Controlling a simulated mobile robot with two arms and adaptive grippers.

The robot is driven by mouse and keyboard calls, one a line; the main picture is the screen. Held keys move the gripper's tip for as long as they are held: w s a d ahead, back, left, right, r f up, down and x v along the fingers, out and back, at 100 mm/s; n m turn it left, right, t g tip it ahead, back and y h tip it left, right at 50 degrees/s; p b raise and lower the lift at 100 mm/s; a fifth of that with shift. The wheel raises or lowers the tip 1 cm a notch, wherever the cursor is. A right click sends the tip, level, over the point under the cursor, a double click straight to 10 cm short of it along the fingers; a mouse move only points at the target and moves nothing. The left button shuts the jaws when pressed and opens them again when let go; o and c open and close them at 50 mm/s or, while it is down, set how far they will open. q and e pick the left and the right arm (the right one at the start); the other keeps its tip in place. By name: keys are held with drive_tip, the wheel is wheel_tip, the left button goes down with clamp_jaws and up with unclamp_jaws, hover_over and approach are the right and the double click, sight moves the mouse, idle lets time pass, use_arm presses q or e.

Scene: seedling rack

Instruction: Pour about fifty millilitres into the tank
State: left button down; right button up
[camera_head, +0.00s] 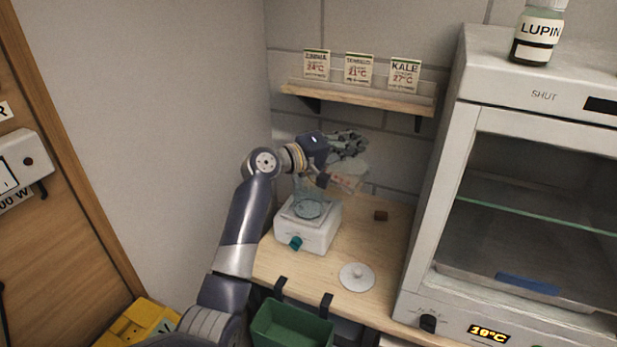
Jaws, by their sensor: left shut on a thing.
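The tank (309,207) is a clear vessel on top of a white base unit (308,236) with a teal knob, standing on the wooden counter by the wall. My left arm reaches up from the bottom. My left gripper (347,147) is above and slightly right of the tank, shut on a pale see-through container (349,177) with reddish markings. The container looks tilted, its lower left part close to the tank's top; I cannot tell whether they touch. Its liquid level and any stream are too small to make out. My right gripper does not show.
A shelf (360,96) with seed packets hangs above. A white cabinet (452,180) bounds the right; a green bin (291,328) hangs at the front.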

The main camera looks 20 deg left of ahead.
sight(367, 167)
use_arm(q)
drive_tip(key=shift+w+a+r, duration=0.1)
drive_tip(key=shift+a+r, duration=0.05)
drive_tip(key=shift+a, duration=0.15)
idle(0.4)
drive_tip(key=d+f+m, duration=0.2)
drive_tip(key=d+f, duration=0.1)
drive_tip(key=s+d+f+m+y, duration=0.1)
drive_tip(key=shift+s+d+f+g, duration=0.1)
drive_tip(key=shift+d+f+g, duration=0.15)
drive_tip(key=shift+d+g, duration=0.15)
drive_tip(key=shift+s+d+f+m+y+p, duration=0.1)
drive_tip(key=shift+d+f+m+y+p, duration=0.35)
drive_tip(key=shift+m+p, duration=0.4)
drive_tip(key=shift+r, duration=0.1)
idle(0.7)
